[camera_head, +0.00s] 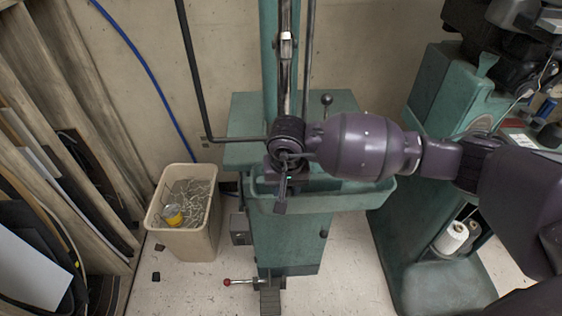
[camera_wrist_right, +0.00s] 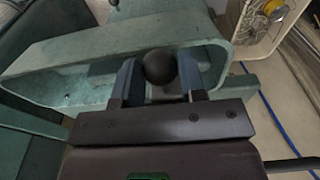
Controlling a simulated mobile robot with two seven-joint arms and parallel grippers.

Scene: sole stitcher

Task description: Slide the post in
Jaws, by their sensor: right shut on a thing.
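The teal sole stitcher (camera_head: 285,235) stands in the middle of the head view, with an upright metal post (camera_head: 287,75) on its column. My right gripper (camera_head: 284,190) is in front of the column, above the teal tray (camera_head: 340,200). In the right wrist view, the fingers of my right gripper (camera_wrist_right: 160,80) are on either side of a dark round knob (camera_wrist_right: 160,66) and shut on it. What the knob is fixed to is hidden, and I cannot tell whether it belongs to the post. The tray (camera_wrist_right: 100,45) lies beyond the fingers. My left gripper is not in view.
A ball-topped lever (camera_head: 327,100) stands behind my right wrist. A beige bin (camera_head: 187,238) of metal scraps is on the floor at left. A red-knobbed lever (camera_head: 228,282) sticks out low. Another teal machine (camera_head: 430,250) stands at right, and leaning boards (camera_head: 85,110) at left.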

